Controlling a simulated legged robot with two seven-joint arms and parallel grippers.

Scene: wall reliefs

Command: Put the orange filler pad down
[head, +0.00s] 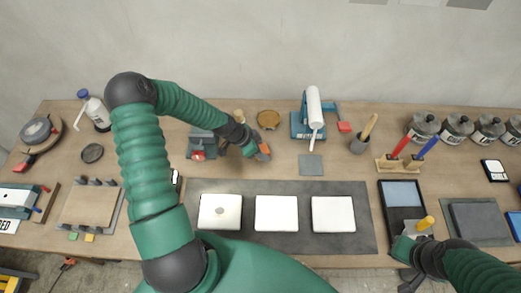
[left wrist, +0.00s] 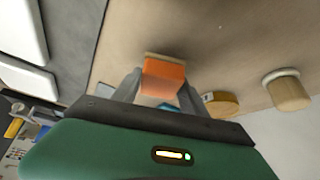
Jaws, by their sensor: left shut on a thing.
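The orange filler pad (head: 263,152) is a small orange block with a tan edge. It also shows between my fingers in the left wrist view (left wrist: 163,77). My left gripper (head: 258,151) is shut on it, over the table behind the dark mat. I cannot tell whether the pad touches the table. My right gripper (head: 404,249) is at the lower right, by the front of a black tray; its fingers are not clear.
Three white tiles lie on the dark mat (head: 290,187). A grey square (head: 311,165) lies right of the left gripper. A teal device (head: 201,142) stands to its left, a gold disc (head: 269,118) behind. Bare wood (head: 275,168) lies between the pad and mat.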

